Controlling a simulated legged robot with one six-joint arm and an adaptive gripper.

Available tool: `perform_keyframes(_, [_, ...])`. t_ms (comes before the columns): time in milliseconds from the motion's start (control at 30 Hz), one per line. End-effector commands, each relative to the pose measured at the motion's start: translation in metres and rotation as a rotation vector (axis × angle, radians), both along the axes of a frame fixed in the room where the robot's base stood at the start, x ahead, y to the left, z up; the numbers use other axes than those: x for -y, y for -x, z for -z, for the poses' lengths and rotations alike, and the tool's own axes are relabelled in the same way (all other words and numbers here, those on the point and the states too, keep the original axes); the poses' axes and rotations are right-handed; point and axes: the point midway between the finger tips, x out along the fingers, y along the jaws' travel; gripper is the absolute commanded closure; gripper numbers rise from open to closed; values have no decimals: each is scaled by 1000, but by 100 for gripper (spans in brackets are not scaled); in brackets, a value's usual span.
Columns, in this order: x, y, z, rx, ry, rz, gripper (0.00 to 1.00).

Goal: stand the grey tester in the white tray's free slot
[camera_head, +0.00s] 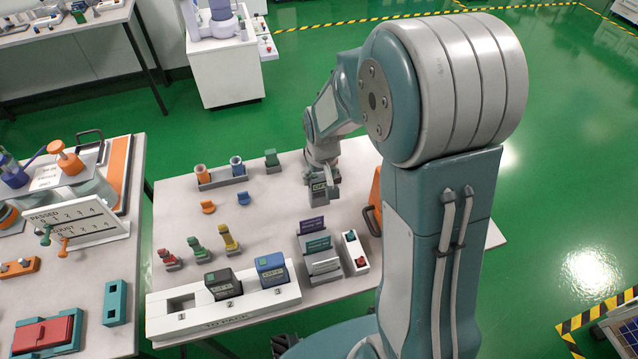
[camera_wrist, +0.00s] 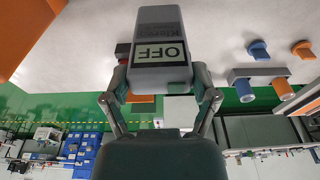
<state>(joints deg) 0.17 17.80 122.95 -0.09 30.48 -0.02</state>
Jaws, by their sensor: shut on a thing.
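My gripper (camera_head: 322,176) is shut on the grey tester (camera_head: 319,195) and holds it over the right part of the table; the wrist view shows the same tester (camera_wrist: 158,22) between my two fingers, its display reading OFF. The white tray (camera_head: 232,310) lies along the table's front edge, to the left of and nearer than my gripper. Its slot 1 (camera_head: 182,303) is empty. A black tester (camera_head: 222,284) stands in slot 2 and a blue tester (camera_head: 271,269) in slot 3. Whether the grey tester touches the table is hard to tell.
A stepped card holder (camera_head: 318,252) and a white button box (camera_head: 354,252) stand right of the tray. Red (camera_head: 170,260), green (camera_head: 198,250) and yellow (camera_head: 229,240) levers stand behind it. An orange object (camera_head: 374,203) is right of my gripper. The table's middle is clear.

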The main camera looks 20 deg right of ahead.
Motion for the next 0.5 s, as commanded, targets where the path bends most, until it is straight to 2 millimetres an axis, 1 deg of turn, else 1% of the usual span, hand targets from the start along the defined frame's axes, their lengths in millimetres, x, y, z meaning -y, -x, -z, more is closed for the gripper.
perform_keyframes(33, [-2,-3,5,-2,0,-1,85])
perform_keyframes(200, [-2,-2,31,-5,0,0,85])
perform_keyframes(233, [-2,-2,33,-4,0,0,85])
perform_keyframes(500, [-1,-2,34,-1,0,0,85])
